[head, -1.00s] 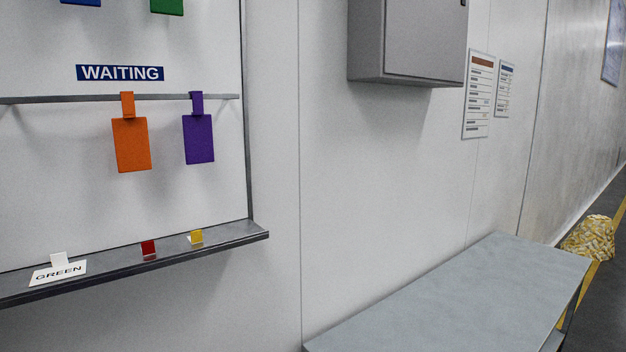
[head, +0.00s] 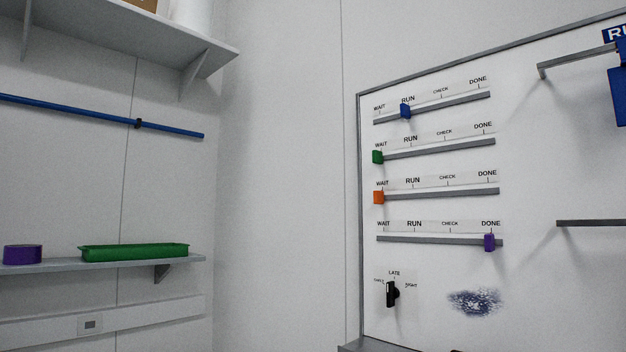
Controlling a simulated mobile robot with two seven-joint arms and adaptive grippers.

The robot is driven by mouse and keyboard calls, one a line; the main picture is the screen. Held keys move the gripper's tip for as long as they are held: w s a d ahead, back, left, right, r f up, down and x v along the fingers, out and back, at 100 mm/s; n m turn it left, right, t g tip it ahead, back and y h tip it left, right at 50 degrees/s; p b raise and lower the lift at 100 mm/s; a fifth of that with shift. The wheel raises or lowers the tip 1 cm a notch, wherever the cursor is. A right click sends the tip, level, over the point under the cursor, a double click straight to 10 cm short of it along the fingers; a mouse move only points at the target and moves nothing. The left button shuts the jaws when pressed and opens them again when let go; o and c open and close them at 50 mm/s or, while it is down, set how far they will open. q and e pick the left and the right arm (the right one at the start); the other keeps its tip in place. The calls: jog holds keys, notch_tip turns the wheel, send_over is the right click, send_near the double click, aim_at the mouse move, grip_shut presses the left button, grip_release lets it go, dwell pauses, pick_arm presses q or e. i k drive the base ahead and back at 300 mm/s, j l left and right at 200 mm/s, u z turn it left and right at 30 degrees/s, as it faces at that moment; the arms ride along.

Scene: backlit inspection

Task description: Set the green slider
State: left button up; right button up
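The green slider (head: 378,157) sits at the left end of the second rail (head: 440,149) on the white board, at the WAIT mark. The scale above that rail reads WAIT, RUN, CHECK, DONE from left to right. A small white card reading GREEN lay on the board's ledge in the earlier view and is out of the picture now. Neither of my grippers is in view.
Other sliders on the board are blue (head: 405,111) at RUN, orange (head: 379,198) at WAIT and purple (head: 489,243) at DONE. A black knob (head: 392,293) sits below. A green tray (head: 134,252) and purple object (head: 23,255) stand on the left shelf.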

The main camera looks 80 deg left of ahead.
aim_at(377, 155)
jog(key=u, duration=2.15)
